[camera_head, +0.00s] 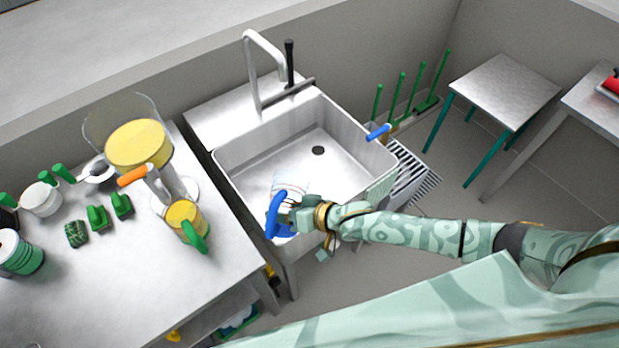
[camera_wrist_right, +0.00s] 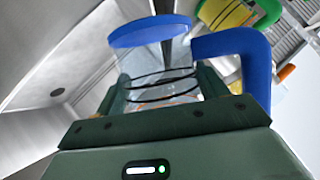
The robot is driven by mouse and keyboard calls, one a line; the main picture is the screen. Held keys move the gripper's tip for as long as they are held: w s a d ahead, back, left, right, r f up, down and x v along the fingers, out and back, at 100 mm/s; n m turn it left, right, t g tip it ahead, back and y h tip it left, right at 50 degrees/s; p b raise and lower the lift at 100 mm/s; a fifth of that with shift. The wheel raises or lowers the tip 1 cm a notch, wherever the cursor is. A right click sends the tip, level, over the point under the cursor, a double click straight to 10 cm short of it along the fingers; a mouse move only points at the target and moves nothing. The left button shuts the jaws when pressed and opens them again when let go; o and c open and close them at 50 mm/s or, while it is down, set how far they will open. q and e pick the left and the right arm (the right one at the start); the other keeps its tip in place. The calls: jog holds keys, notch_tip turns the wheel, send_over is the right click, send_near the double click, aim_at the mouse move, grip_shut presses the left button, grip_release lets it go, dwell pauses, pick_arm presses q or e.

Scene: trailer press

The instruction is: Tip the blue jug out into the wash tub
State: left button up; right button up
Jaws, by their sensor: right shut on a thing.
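The blue jug (camera_head: 273,219) has a blue handle and a clear body with dark lines. It is at the near left part of the wash tub (camera_head: 240,177), a pale basin with a dark drain. My right gripper (camera_head: 302,212) is shut on the jug. In the right wrist view the clear body (camera_wrist_right: 155,85) sits between the fingers of the right gripper (camera_wrist_right: 162,92), with a blue disc at its end and the blue handle (camera_wrist_right: 240,48) beside it. The jug looks tilted; I cannot tell whether anything is inside. My left gripper is out of view.
A tap (camera_head: 262,68) rises behind the tub. A blue-handled item (camera_head: 378,131) shows at its right rim. The left counter holds a large clear vessel with yellow contents (camera_head: 138,146), a green-handled jug (camera_head: 187,220) and several green items. Brushes and a metal stool (camera_head: 505,88) stand right.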

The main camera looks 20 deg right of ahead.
jog(key=shift+s+a+r+n+t+h+p, duration=0.15)
jog(key=shift+s+a+n+t+h+p, duration=0.2)
jog(key=shift+s+n+t, duration=0.2)
jog(key=shift+s+a+f+n+t+h+b, duration=0.1)
jog(key=shift+f+n+t+h+b, duration=0.15)
jog(key=shift+f+b, duration=0.3)
jog(key=shift+s+a+f+n+t+h+b, duration=0.1)
jog(key=shift+f+n+t+b, duration=0.25)
jog(key=shift+b, duration=0.2)
jog(key=shift+d+n+t, duration=0.1)
jog(key=shift+n+t, duration=0.15)
jog(key=shift+r+n+t+h+b, duration=0.2)
jog(key=shift+n+t+h+b, duration=0.15)
jog(key=shift+b, duration=0.2)
jog(key=shift+r, duration=0.2)
